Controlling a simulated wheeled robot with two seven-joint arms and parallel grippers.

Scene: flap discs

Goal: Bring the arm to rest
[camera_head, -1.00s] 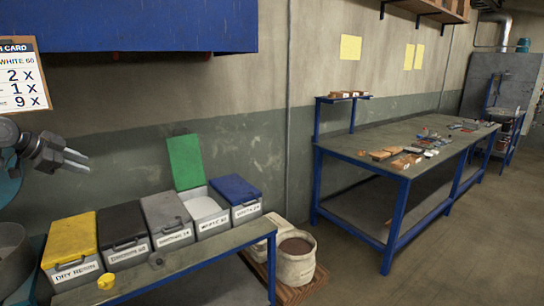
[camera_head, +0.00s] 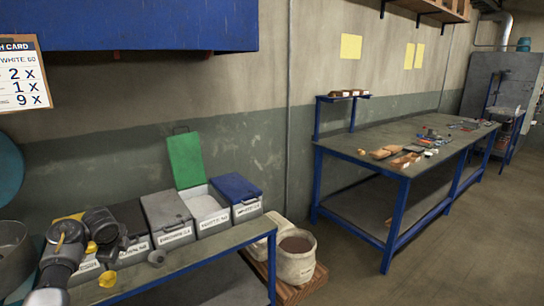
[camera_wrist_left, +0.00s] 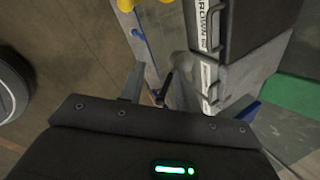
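My left arm comes in at the lower left of the head view, low in front of the yellow and black bins. Its dark wrist and left gripper (camera_head: 107,235) cover part of those bins. In the left wrist view the two fingers of the left gripper (camera_wrist_left: 190,95) stand wide apart. Nothing shows held between them. The bench edge and bin fronts lie beyond the fingers. My right gripper is not in view.
Lidded bins stand in a row on the blue-framed bench (camera_head: 215,246); one green lid (camera_head: 185,160) is up. A second workbench (camera_head: 345,146) stands farther right.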

